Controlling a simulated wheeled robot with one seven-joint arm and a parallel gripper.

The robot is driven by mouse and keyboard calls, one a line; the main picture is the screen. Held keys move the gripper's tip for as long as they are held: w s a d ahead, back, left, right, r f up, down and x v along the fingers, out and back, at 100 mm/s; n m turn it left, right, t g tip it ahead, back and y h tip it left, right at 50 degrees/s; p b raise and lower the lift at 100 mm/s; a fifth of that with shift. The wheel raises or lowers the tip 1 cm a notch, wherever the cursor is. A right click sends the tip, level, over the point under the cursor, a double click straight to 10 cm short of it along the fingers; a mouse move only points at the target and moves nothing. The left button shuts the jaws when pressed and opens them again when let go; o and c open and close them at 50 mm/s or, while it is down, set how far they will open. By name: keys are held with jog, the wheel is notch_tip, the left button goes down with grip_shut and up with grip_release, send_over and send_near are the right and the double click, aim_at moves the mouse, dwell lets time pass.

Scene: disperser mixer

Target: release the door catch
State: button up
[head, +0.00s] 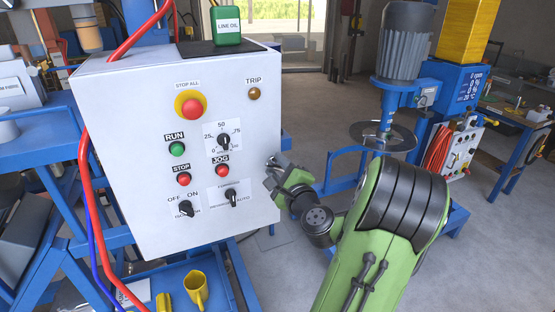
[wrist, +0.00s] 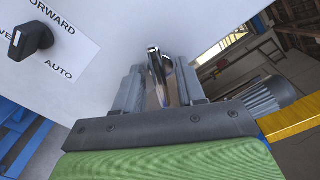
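A selector knob (wrist: 30,41) is left of my gripper; in the head view it is beside several buttons and dials. A red hose (head: 84,165) runs down the cabinet's left side. A mixer (head: 402,45) stands to the right, with open floor between.

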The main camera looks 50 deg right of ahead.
jog(key=shift+w+d, duration=0.15)
jog(key=shift+w, duration=0.1)
jog(key=shift+s, duration=0.1)
grip_shut()
jog(key=shift+n+b, duration=0.3)
jog(key=shift+f+n+b, duration=0.1)
jog(key=shift+n+b, duration=1.05)
jog(key=shift+n, duration=0.05)
jog(key=shift+n+b, duration=1.5)
jog(key=shift+n, duration=0.2)
